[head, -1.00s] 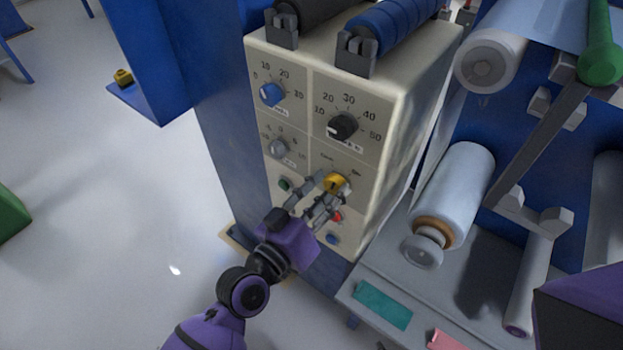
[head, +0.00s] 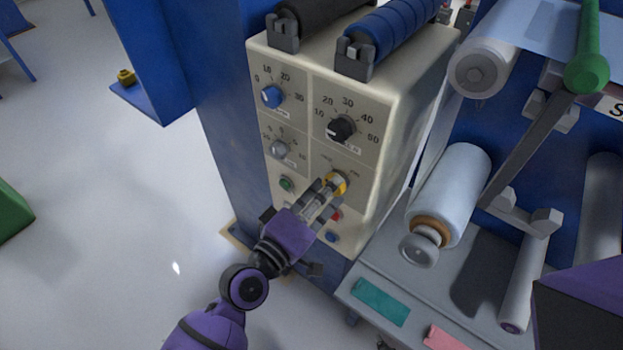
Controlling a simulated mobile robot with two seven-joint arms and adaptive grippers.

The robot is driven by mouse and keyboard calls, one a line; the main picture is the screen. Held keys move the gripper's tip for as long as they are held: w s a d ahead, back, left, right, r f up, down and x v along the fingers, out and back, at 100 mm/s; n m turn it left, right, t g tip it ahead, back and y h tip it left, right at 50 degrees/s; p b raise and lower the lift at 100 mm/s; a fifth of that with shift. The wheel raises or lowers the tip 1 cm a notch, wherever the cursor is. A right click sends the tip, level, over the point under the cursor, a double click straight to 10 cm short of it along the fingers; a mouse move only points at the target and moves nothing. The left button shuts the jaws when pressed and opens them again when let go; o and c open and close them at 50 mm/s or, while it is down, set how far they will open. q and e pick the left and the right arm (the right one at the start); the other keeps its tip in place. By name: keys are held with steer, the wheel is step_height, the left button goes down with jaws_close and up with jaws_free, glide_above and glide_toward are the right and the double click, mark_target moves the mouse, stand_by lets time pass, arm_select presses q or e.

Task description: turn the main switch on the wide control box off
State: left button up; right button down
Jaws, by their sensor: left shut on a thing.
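The wide control box (head: 375,198) is cream coloured and stands against the blue frame, its front panel carrying dials and buttons. Which way the knob points is hard to tell. Of my right arm, only a purple part shows at the lower right edge; its gripper is not visible.
On the panel are a blue dial (head: 272,96), a black dial (head: 341,129), a grey dial (head: 280,149), a green button (head: 286,184) and a red button (head: 337,216). A white film roll (head: 450,190) sits to the right. Open floor lies left.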

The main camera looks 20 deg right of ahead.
arm_select(q)
steer(key=shift+s+d+r+n, duration=0.1)
steer(key=shift+d+n, duration=0.1)
steer(key=shift+n, duration=0.1)
steer(key=shift+c, duration=0.2)
arm_select(e)
steer(key=shift+s, duration=0.1)
arm_select(q)
steer(key=o, duration=1)
steer(key=shift+o, duration=0.5)
arm_select(e)
steer(key=shift+d, duration=0.1)
arm_select(q)
steer(key=v, duration=1.2)
arm_select(e)
steer(key=shift+s, duration=0.2)
